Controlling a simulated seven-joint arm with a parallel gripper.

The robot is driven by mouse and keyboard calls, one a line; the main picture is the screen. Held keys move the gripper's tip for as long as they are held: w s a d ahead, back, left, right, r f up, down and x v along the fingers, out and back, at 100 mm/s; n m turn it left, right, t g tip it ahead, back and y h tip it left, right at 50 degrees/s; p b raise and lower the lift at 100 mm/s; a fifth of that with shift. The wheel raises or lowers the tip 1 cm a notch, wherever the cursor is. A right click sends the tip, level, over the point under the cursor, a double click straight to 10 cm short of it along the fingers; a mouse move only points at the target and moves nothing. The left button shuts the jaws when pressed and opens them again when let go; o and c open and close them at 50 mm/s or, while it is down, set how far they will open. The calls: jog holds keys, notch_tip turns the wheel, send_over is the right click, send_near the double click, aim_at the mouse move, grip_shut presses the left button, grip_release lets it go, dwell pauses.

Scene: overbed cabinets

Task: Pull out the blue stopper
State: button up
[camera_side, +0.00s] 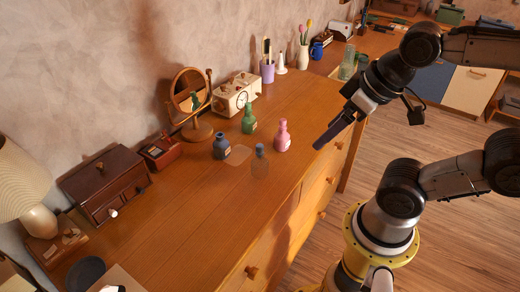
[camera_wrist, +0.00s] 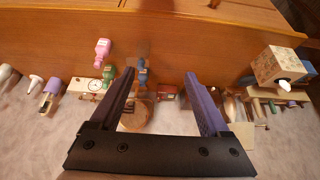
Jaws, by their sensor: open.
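A clear bottle (camera_side: 260,168) with a blue stopper (camera_side: 259,149) in its neck stands upright near the front of the wooden dresser top. A dark blue bottle (camera_side: 221,148), a green bottle (camera_side: 248,120) and a pink bottle (camera_side: 282,136) stand around it. My gripper (camera_side: 320,146) is to the right of the clear bottle, past the pink one, apart from both. In the wrist view my gripper (camera_wrist: 160,77) is open and empty. Blue bottle shapes (camera_wrist: 141,72) show beyond the fingers; I cannot separate the stopper there.
A round mirror (camera_side: 190,92), a small red-brown box (camera_side: 160,151), a cream clock box (camera_side: 237,95) and a dark chest (camera_side: 106,185) stand along the wall. The dresser top's left front is clear.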

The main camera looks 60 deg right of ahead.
jog(key=shift+c, duration=0.9)
